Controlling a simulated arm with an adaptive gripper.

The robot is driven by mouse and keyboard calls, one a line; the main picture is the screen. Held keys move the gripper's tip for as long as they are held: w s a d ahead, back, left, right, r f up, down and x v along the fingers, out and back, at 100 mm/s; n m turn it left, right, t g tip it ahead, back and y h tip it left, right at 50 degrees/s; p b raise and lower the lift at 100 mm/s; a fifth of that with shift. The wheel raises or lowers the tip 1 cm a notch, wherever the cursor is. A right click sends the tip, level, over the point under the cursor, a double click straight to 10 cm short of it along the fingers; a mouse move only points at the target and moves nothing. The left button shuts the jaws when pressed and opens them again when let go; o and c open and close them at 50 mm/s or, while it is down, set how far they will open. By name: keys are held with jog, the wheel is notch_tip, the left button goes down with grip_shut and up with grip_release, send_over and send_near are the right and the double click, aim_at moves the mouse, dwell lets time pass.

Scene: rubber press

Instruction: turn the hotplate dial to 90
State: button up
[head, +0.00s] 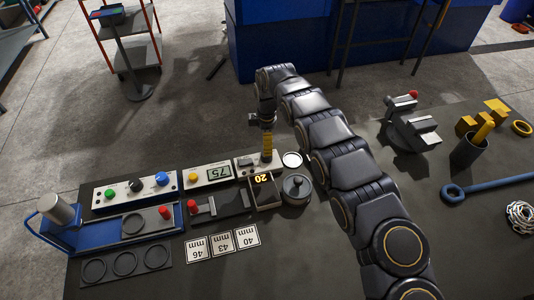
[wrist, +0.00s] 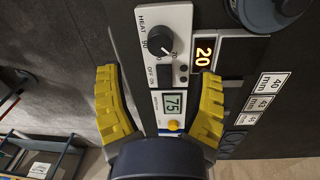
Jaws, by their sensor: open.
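The hotplate dial (wrist: 162,41) is a round black knob on a light control box (wrist: 180,18) marked HEAT, in the wrist view. A 90 mark shows beside it on the left; the exact pointer setting is too small to read. An orange display (wrist: 204,53) to the right reads 20; it also shows in the head view (head: 262,179). My gripper (wrist: 158,74) is open, its two yellow fingers wide apart and empty, with the dial just past the fingertips. In the head view my gripper (head: 267,154) points down over the box (head: 243,164), hiding the dial.
A timer-like box (head: 208,174) reading 75 with a yellow button adjoins on the left. Beyond it stands a panel (head: 137,189) with green, black and blue controls. A round metal lidded piece (head: 296,189) stands right of the display. Cards (head: 222,242) lie in front.

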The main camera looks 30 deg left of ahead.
jog(key=f, duration=0.7)
jog(key=shift+w, duration=0.2)
jog(key=c, duration=1.1)
